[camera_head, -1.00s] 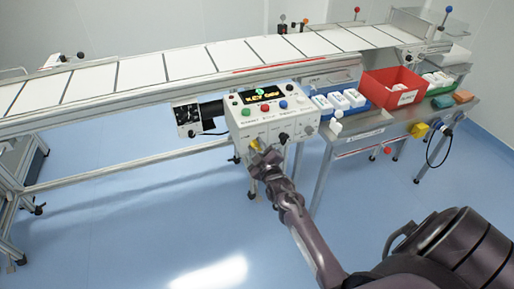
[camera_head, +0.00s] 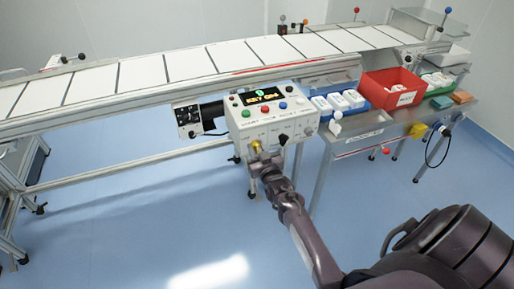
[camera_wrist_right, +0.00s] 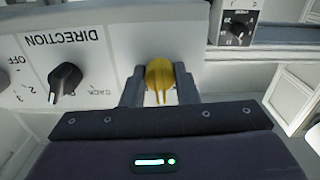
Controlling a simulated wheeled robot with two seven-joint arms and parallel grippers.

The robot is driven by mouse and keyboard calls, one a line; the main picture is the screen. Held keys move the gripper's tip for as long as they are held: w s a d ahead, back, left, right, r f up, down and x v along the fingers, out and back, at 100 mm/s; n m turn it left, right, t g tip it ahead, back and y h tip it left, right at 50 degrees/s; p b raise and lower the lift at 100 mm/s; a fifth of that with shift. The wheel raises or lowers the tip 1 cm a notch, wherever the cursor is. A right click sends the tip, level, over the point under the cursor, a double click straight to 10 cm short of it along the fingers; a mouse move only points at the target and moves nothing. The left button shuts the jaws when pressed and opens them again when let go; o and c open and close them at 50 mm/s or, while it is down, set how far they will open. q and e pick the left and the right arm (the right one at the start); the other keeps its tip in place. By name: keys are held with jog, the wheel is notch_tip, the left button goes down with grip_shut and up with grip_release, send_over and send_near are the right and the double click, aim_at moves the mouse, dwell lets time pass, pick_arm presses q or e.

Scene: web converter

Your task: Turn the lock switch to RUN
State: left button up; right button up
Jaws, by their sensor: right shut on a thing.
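The control box (camera_head: 237,128) stands below the conveyor's front edge, with a lit display (camera_head: 262,96) on top that seems to read "KEY ON". The yellow lock switch (camera_head: 256,146) is low on the box's front face. My right gripper (camera_head: 260,158) is at it from below. In the right wrist view, the yellow switch (camera_wrist_right: 160,76) sits between the two fingers of my right gripper (camera_wrist_right: 158,88), which is shut on it. Its narrow ridge points toward the gripper. The switch's RUN marking cannot be made out. My left gripper is not in view.
A black DIRECTION knob (camera_wrist_right: 65,80) is left of the gripper in the wrist view. Coloured buttons (camera_head: 283,105) line the box's top. A side table with a red bin (camera_head: 388,91) and blue trays stands to the right. The floor in front is clear.

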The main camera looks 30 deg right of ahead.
jog(key=m+p, duration=0.1)
jog(key=m, duration=0.4)
jog(key=shift+m, duration=0.3)
jog(key=shift+f+m, duration=0.1)
jog(key=shift+m, duration=1.9)
jog(key=o, duration=1)
jog(key=shift+s, duration=0.15)
jog(key=v, duration=0.7)
jog(key=shift+s+p, duration=0.3)
jog(key=shift+p, duration=0.1)
